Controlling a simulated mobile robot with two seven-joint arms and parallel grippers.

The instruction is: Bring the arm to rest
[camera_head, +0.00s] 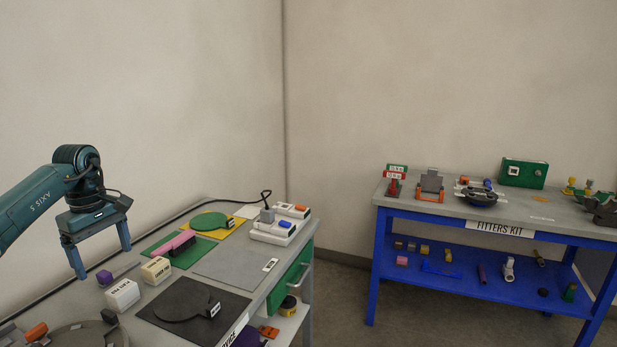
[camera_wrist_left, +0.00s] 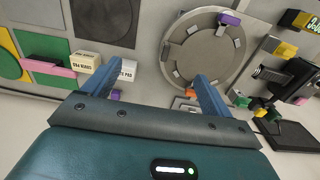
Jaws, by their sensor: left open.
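My left gripper (camera_head: 100,249) comes in from the left in the head view, its two blue fingers pointing down, spread apart with nothing between them. It hangs above the left part of the grey cart top. In the left wrist view its fingers (camera_wrist_left: 157,88) are also wide apart and empty. My right gripper is in neither view.
Below the gripper are white (camera_head: 122,295) and cream (camera_head: 156,270) labelled blocks, a purple block (camera_head: 104,277) and a round grey plate (camera_wrist_left: 208,50). A dark mat (camera_head: 232,312) lies nearby. A blue bench (camera_head: 392,208) stands right, beyond a floor gap.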

